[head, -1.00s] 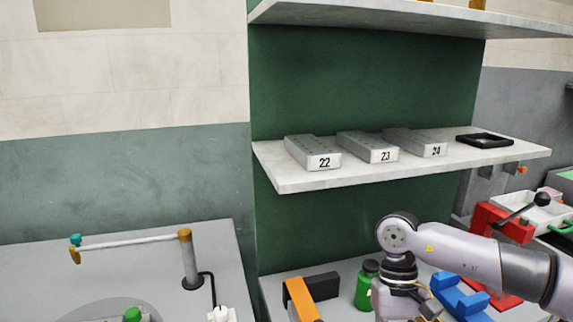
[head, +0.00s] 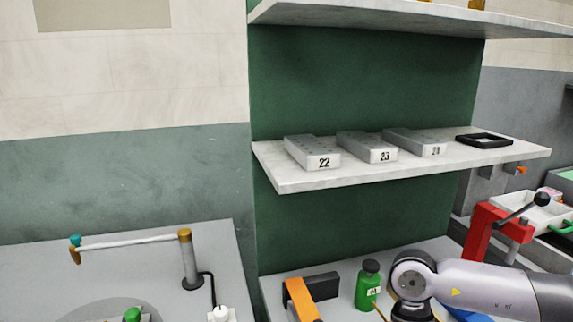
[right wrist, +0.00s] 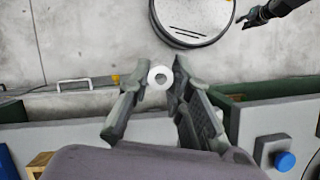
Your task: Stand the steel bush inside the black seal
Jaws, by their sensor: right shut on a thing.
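The steel bush (right wrist: 160,77) shows in the right wrist view as a pale ring with a dark hole. My right gripper (right wrist: 161,72) is shut on it, with one finger on each side. In the head view my right arm comes in from the right, and its fingers and the bush are out of sight below the frame. The black seal (head: 463,139) appears to be the flat black square frame lying at the right end of the middle shelf, well above my arm. My left gripper is not in the head view.
Grey blocks numbered 22 (head: 313,153), 23 (head: 367,147) and another (head: 415,142) stand on the shelf (head: 290,184). Below are a green bottle (head: 368,290) close to my arm, an orange-and-black part (head: 300,298) and a red press (head: 480,233).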

